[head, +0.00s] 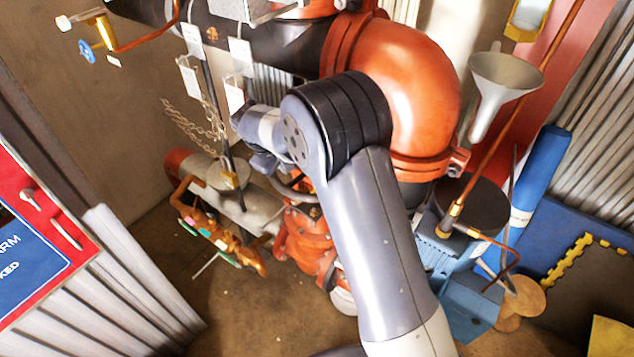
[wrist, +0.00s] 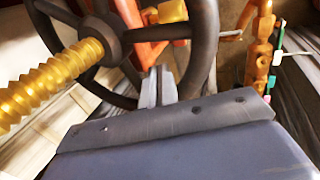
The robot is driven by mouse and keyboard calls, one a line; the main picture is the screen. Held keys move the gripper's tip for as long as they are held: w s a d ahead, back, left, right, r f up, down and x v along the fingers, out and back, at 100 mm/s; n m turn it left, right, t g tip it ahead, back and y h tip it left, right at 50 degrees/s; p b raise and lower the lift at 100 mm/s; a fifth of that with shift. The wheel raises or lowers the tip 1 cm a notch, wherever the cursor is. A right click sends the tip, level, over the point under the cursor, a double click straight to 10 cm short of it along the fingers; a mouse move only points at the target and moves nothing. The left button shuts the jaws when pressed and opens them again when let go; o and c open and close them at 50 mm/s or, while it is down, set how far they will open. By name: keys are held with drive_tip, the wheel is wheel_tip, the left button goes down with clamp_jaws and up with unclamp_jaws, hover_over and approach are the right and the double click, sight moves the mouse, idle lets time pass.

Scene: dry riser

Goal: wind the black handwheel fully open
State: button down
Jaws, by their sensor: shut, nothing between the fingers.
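The black handwheel (wrist: 203,45) fills the upper left of the wrist view, its hub and spokes around a yellow threaded stem (wrist: 50,82). My gripper (wrist: 160,84) is shut, with nothing between its fingers. Its fingertips overlap the gap between the spokes and the rim in the picture; I cannot tell if they touch the wheel. In the head view only a small dark arc of the handwheel (head: 292,187) shows, beside an orange valve body (head: 303,240). My arm hides most of the rest.
A large orange pipe elbow (head: 415,85) stands close behind my arm. A funnel (head: 503,75) and copper pipe are at right.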

sight(298, 182)
drive_tip(key=s+d, duration=0.1)
drive_tip(key=s+d+f+b, duration=0.1)
drive_tip(key=s+d, duration=0.1)
drive_tip(key=s, duration=0.1)
drive_tip(key=shift+s+d+f, duration=0.1)
drive_tip(key=shift+d+f, duration=0.25)
drive_tip(key=shift+f, duration=0.05)
drive_tip(key=s+d+b, duration=0.1)
drive_tip(key=d, duration=0.6)
drive_tip(key=shift+s+r, duration=0.15)
drive_tip(key=shift+s, duration=0.1)
drive_tip(key=shift+a, duration=0.15)
drive_tip(key=r+p, duration=0.2)
drive_tip(key=r, duration=0.1)
drive_tip(key=r+p, duration=0.1)
drive_tip(key=r, duration=0.1)
drive_tip(key=shift+a+r, duration=0.2)
drive_tip(key=shift+a, duration=0.1)
